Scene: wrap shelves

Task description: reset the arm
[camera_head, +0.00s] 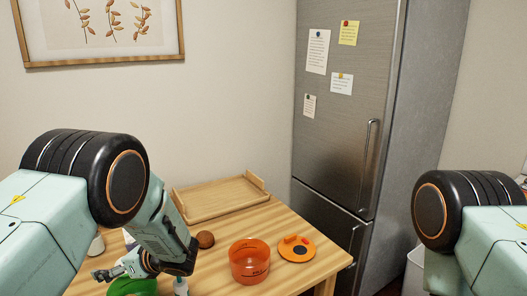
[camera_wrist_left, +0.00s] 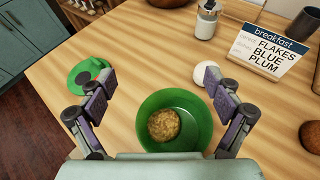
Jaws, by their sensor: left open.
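My left gripper (camera_head: 108,272) is low over the left part of the wooden table in the head view. In the left wrist view the gripper (camera_wrist_left: 163,90) has its two fingers wide apart with nothing between them. A green bowl (camera_wrist_left: 150,102) with a round tan flaky lump (camera_wrist_left: 164,125) in it sits below and between the fingers. The green bowl also shows at the bottom edge of the head view (camera_head: 130,288), partly cut off. My right arm's upper part shows at the right of the head view; its gripper is out of frame.
An orange container (camera_head: 250,262), an orange lid (camera_head: 297,249), a brown ball (camera_head: 205,239) and a wooden tray (camera_head: 218,198) are on the table. A green lid (camera_wrist_left: 90,74), white bottle (camera_wrist_left: 207,20) and breakfast sign (camera_wrist_left: 268,50) surround the bowl. A fridge (camera_head: 340,130) stands behind.

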